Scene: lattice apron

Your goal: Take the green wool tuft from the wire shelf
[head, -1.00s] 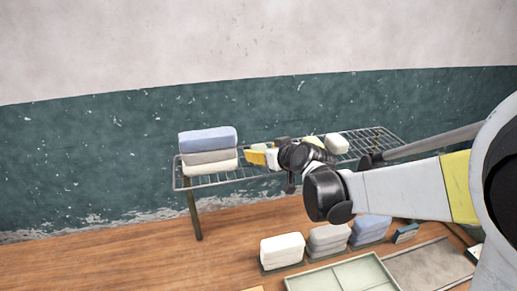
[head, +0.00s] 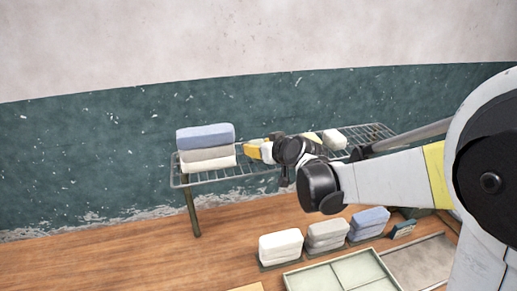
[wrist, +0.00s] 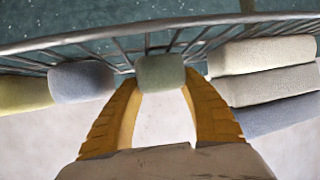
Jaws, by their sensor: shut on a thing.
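The green wool tuft (wrist: 161,73) is a small dull-green block in the wrist view, between the tips of my gripper's yellow fingers. My gripper (wrist: 160,86) is shut on it, with a finger against each side. The tuft is at the wire shelf (wrist: 60,42); I cannot tell whether it still touches the wires. In the head view my gripper (head: 257,150) is over the shelf (head: 215,178), right of the folded stack, and the green tuft is hidden there.
A blue, grey and cream stack (head: 207,147) stands close to my gripper. On its other side are a blue-grey tuft (wrist: 82,82) and a yellow-green tuft (wrist: 22,93). A white block (head: 334,139) sits farther right. Several folded piles and a tray (head: 300,281) are below.

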